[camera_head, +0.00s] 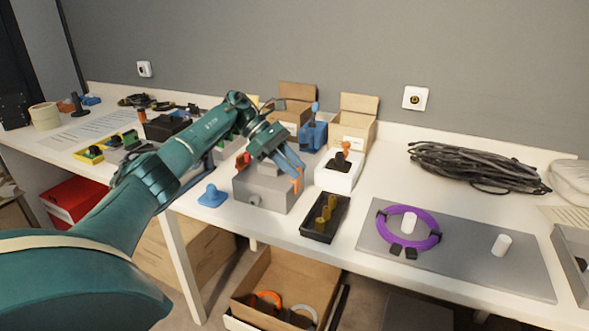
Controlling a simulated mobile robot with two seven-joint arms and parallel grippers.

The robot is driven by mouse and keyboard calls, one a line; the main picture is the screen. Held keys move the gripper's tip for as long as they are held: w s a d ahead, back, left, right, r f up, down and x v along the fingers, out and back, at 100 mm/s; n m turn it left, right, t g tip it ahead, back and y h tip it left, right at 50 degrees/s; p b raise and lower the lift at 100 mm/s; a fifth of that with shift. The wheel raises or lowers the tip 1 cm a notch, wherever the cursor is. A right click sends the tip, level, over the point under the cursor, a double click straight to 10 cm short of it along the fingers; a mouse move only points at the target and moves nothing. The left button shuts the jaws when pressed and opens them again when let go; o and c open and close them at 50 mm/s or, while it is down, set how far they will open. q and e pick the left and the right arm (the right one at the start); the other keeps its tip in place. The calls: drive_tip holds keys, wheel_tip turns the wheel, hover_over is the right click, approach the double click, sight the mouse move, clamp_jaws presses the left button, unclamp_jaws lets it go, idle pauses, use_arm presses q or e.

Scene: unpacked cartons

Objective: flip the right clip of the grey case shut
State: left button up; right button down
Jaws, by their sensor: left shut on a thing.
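The grey case (262,192) stands near the front edge of the white table, with a round knob low on its front. An orange clip (298,182) is at its right side, and a red-orange part (243,161) shows at its left side. My left gripper (297,172) reaches over the case from the left. Its fingers point down at the right side and are shut on the orange clip. The gripper and wrist hide much of the case's top, so the clip's exact angle is hard to tell. My right gripper is not in view.
A white box with a black and orange handle (342,170) stands close on the right. A black tray with yellow cylinders (325,218) lies in front of it. A blue knobbed piece (212,196) is left of the case. Open cartons (354,123) stand behind.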

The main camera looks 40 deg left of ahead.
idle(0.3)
use_arm(q)
drive_tip(key=o, duration=1)
drive_tip(key=shift+r, duration=0.15)
